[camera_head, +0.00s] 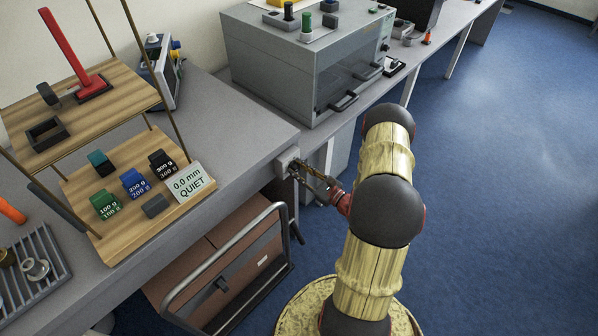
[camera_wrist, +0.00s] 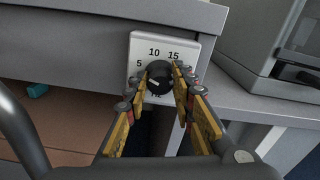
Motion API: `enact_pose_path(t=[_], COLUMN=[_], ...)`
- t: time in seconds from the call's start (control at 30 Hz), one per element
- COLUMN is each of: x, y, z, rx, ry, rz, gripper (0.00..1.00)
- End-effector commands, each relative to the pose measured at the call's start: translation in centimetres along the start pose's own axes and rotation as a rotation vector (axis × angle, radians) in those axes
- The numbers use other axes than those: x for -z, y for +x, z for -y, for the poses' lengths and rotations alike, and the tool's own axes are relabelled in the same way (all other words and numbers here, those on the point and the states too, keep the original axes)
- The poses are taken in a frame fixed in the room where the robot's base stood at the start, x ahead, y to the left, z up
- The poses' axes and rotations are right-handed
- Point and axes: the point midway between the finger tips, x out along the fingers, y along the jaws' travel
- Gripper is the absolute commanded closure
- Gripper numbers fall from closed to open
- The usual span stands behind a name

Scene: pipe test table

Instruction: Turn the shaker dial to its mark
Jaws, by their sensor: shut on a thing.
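The shaker dial (camera_wrist: 158,71) is a round black knob on a white plate (camera_wrist: 139,45) fixed to the front edge of the bench. The plate shows the numbers 5, 10 and 15 over the knob; a label below it is partly hidden. A small white line shows on the knob's lower left part. My gripper (camera_wrist: 161,76) is shut on the dial, one finger at each side. In the head view my gripper (camera_head: 296,170) reaches the white plate (camera_head: 287,159) at the bench corner, and the knob is hard to make out there.
A wooden shelf (camera_head: 140,229) holds coloured weights and a card (camera_head: 188,183) reading "0.0 mm QUIET". A metal-framed cart (camera_head: 222,262) stands under the bench, left of my gripper. A large grey cabinet (camera_head: 268,68) stands behind. The blue floor at the right is clear.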

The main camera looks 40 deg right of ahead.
Motion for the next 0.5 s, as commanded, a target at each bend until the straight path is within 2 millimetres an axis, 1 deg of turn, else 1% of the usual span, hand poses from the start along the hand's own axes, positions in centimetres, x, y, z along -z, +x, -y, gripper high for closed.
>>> enact_pose_path(t=[0.5], x=[0.24], y=[-0.04], z=[-0.17], rx=[0.0], ry=[-0.476], rz=[-0.001], gripper=[1.0])
